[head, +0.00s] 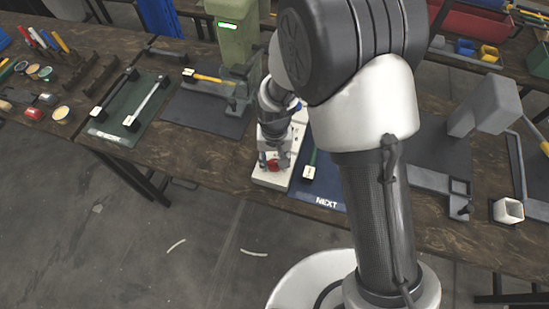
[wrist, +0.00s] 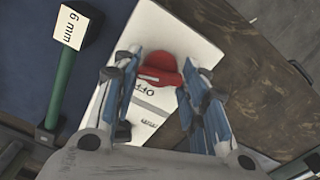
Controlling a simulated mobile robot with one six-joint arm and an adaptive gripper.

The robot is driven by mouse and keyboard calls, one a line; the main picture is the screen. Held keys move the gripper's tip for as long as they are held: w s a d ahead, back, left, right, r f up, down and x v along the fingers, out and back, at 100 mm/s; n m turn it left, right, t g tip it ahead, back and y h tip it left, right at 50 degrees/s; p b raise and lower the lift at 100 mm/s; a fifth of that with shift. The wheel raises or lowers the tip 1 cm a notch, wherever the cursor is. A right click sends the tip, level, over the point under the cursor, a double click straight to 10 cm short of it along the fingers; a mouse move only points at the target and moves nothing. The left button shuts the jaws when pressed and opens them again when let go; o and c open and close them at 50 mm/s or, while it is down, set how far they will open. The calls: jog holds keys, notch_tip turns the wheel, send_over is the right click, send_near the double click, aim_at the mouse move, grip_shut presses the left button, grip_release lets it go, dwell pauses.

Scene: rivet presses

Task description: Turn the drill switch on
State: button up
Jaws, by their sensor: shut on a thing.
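The drill switch is a red rotary knob (wrist: 160,70) on a white panel (wrist: 178,40). In the wrist view the word OFF shows on the panel beside the knob. My gripper (wrist: 161,76) has its two fingers on either side of the knob and is shut on it. In the head view the knob (head: 273,165) shows small and red at the front of the white panel (head: 268,180), with my gripper (head: 270,160) over it. The fingers hide part of the knob and panel.
A blue mat (head: 325,190) marked NEXT lies right of the panel, with a green-handled tool (wrist: 62,85) tagged 6 mm on it. A green press (head: 235,35) stands behind. The wooden bench (head: 215,160) is bare left of the panel.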

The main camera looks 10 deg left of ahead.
aim_at(275, 161)
dwell(0.3)
jog(key=o, duration=1.1)
jog(key=shift+c, duration=0.2)
jog(key=shift+r, duration=0.1)
notch_tip(275, 161, up, 12)
